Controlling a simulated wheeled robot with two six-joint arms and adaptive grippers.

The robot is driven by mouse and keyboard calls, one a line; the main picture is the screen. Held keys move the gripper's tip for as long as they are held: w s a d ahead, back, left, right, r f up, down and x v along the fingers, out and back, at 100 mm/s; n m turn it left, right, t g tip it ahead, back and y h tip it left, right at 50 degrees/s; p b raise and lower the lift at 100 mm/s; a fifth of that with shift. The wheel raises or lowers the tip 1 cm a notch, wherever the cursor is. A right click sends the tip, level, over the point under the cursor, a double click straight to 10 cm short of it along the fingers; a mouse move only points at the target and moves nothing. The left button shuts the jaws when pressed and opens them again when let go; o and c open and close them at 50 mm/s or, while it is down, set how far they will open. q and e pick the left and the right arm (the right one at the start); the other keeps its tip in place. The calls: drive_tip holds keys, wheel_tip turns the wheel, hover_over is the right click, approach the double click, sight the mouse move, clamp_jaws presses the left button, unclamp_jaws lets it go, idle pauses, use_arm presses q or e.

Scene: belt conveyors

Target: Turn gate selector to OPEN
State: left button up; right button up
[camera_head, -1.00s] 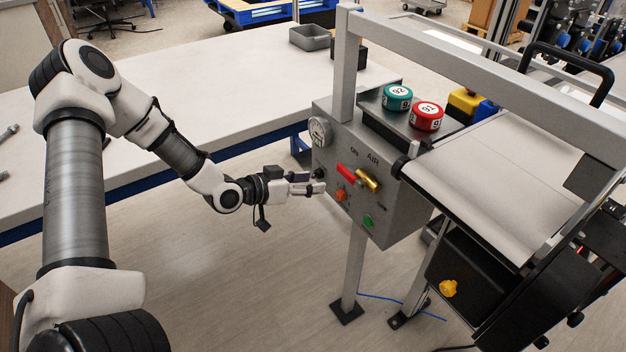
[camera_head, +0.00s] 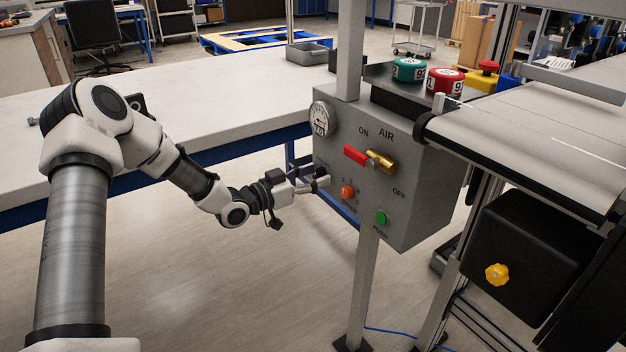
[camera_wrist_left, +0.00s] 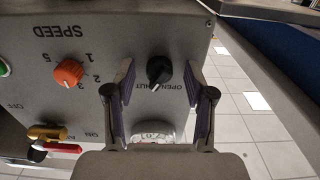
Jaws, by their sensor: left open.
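The gate selector is a black knob (camera_wrist_left: 158,70) on the grey control box (camera_head: 408,205). In the wrist view its pointed end is toward the bottom, slightly left, near partly legible OPEN and SHUT lettering that appears upside down. My left gripper (camera_head: 322,182) is at the left part of the box face, and in the head view it mostly hides the knob. In the wrist view my left gripper (camera_wrist_left: 160,74) is open, one finger on each side of the knob. I cannot tell whether the fingers touch it. My right gripper is not in view.
The box also has an orange speed knob (camera_head: 347,191), a green button (camera_head: 382,218), a red and brass air valve (camera_head: 370,159) and a gauge (camera_head: 320,118). A conveyor belt (camera_head: 530,130) lies to the right and a white table (camera_head: 220,105) behind my arm.

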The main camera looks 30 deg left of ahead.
use_arm(q)
clamp_jaws()
